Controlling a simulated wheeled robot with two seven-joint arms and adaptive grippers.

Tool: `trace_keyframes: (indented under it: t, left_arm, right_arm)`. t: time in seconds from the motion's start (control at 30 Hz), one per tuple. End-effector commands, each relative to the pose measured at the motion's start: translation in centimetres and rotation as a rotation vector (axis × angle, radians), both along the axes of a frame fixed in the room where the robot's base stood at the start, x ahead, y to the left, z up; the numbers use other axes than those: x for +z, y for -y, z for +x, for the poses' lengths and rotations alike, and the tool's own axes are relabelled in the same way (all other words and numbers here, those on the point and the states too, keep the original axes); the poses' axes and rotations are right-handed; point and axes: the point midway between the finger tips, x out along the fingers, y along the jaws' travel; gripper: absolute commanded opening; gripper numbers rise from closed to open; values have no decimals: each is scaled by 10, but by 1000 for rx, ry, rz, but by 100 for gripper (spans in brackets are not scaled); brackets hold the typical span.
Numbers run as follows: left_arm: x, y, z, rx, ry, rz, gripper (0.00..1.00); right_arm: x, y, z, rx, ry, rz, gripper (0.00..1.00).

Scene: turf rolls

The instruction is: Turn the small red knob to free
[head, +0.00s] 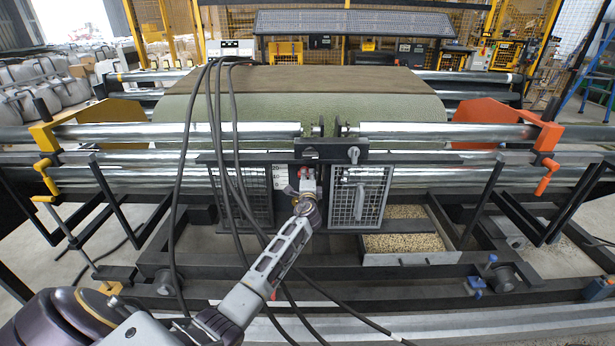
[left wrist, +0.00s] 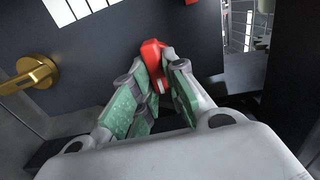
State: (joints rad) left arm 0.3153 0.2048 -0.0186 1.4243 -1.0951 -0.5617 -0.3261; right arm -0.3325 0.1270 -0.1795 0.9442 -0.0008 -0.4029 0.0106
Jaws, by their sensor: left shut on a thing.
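The small red knob (left wrist: 155,60) shows in the left wrist view, on a dark panel (left wrist: 110,50). My left gripper (left wrist: 157,82) is shut on it, with the green-padded fingers on both sides of its lower part. In the head view my left gripper (head: 305,192) reaches the middle of the machine front, and a bit of the red knob (head: 304,173) shows just above it. Which mark the knob points to cannot be read. My right gripper is in neither view.
A brass handle (left wrist: 30,76) sits left of the knob on the same panel. A mesh guard (head: 358,197) stands right of the gripper. Black cables (head: 218,120) hang in front of the machine, left of the gripper. A large green turf roll (head: 300,100) lies behind the steel rollers.

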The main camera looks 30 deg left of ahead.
Motion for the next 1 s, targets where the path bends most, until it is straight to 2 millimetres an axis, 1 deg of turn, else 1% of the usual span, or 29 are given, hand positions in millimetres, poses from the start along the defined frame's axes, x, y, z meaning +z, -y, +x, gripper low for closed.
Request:
trace_keyframes:
  t: [0.13,0.4,0.43,0.57,1.0]
  left_arm:
    - [-1,2,0,-3,-5,9,0]
    - [-1,2,0,-3,-5,9,0]
    - [-1,2,0,-4,-6,8,18]
    - [-1,1,0,-3,-6,7,35]
    - [-1,1,-1,-1,-4,7,36]
  right_arm:
    - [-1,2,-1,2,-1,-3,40]
    - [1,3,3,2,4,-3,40]
    - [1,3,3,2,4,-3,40]
    - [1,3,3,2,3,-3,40]
    - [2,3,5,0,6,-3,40]
